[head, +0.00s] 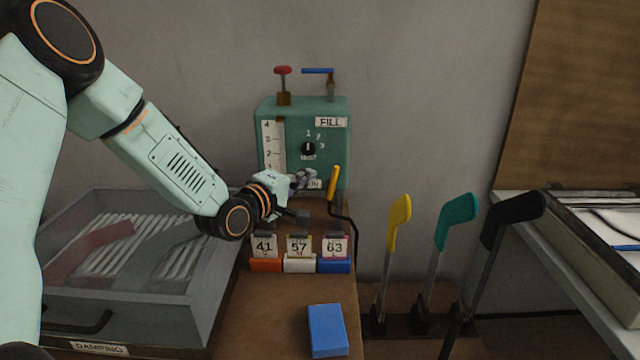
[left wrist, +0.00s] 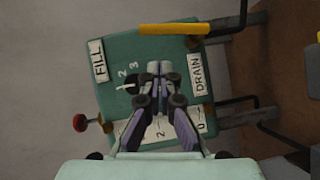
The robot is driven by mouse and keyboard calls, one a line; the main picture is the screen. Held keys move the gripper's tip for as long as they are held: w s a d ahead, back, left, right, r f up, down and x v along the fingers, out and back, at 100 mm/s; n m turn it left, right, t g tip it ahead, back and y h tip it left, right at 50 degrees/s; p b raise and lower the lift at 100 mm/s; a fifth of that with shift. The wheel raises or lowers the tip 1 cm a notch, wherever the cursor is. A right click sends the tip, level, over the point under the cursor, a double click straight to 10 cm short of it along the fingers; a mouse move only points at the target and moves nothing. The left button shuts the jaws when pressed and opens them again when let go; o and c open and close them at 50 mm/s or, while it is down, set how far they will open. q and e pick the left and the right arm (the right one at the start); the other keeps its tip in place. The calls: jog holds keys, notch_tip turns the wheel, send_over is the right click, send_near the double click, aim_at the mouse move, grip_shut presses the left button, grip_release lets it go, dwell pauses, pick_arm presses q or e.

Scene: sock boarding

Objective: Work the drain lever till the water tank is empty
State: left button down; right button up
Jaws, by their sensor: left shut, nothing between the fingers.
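The green water tank (head: 336,135) stands at the back of a brown bench, with a numbered gauge (head: 268,140) on its left front. Its water level cannot be made out. The yellow drain lever (head: 333,183) stands nearly upright at the tank's lower right, beside the partly covered DRAIN label (left wrist: 198,74). The lever (left wrist: 170,28) also shows in the left wrist view, apart from my fingers. My left gripper (head: 304,178) is shut and empty in front of the tank's lower face, left of the lever; its fingertips (left wrist: 155,72) also show in the left wrist view. My right gripper is out of view.
A red knob (head: 283,70) and a blue handle (head: 318,71) top the tank. Numbered cards (head: 299,247) stand below my gripper. A blue block (head: 327,330) lies in front. A clear-lidded box (head: 205,290) is left; three colored-headed clubs (head: 400,222) stand right.

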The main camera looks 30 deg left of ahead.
aim_at(333, 176)
pick_arm(q)
jog(key=shift+w+d+f+b, duration=0.15)
jog(key=shift+w+d, duration=0.35)
jog(key=shift+d, duration=0.15)
jog(key=shift+w+d+f+b, duration=0.15)
jog(key=shift+w+d, duration=0.3)
jog(key=shift+d, duration=0.2)
jog(key=shift+w+d+m+p, duration=0.4)
jog(key=shift+w+d+p, duration=0.05)
jog(key=shift+d, duration=0.4)
jog(key=shift+a, duration=0.2)
jog(key=shift+r, duration=0.1)
